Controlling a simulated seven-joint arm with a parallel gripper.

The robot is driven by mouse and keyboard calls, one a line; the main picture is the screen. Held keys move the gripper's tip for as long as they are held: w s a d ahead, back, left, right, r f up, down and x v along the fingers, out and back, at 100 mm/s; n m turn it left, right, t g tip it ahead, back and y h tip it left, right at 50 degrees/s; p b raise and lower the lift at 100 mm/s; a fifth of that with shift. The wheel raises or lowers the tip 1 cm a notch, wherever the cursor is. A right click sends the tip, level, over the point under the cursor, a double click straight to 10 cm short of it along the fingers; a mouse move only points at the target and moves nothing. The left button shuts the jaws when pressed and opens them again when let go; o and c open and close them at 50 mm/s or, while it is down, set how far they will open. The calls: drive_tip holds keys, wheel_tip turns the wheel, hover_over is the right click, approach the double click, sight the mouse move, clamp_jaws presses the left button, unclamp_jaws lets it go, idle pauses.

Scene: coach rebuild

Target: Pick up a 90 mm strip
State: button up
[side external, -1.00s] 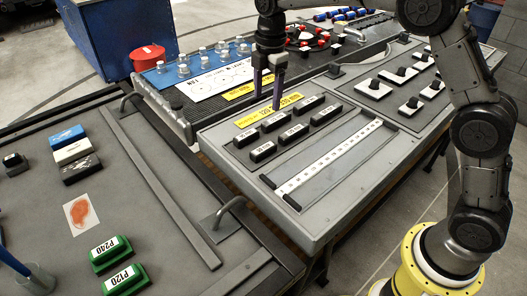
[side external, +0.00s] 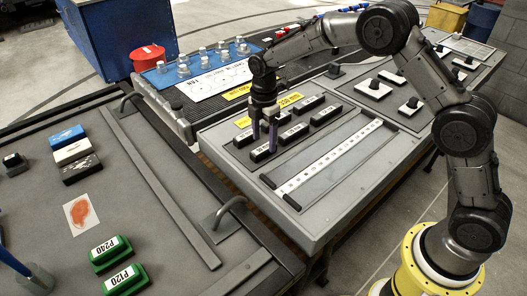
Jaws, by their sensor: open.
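Several short dark strips with small white labels lie in two rows on the grey sloped panel (side external: 330,222). Their labels are too small to read, so I cannot tell which are 90 mm. One strip (side external: 245,140) lies at the near end of the left row and another (side external: 262,154) at the near end of the right row. My gripper (side external: 264,143) is open and points down, its purple fingers low over these near strips. I cannot tell whether the fingertips touch a strip. A yellow label (side external: 290,99) behind the rows is partly hidden by my gripper.
A white ruler scale (side external: 330,158) lies in a recess right of the strips. Black-knobbed white blocks (side external: 374,90) stand farther right. A blue tray with bolts (side external: 190,70) is behind. The left bench holds green P240 (side external: 110,252) and P120 (side external: 124,279) blocks.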

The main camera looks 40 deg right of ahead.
sight(263, 148)
wheel_tip(263, 148, down, 3)
drive_tip(key=shift+f, duration=0.15)
clamp_jaws()
idle(0.4)
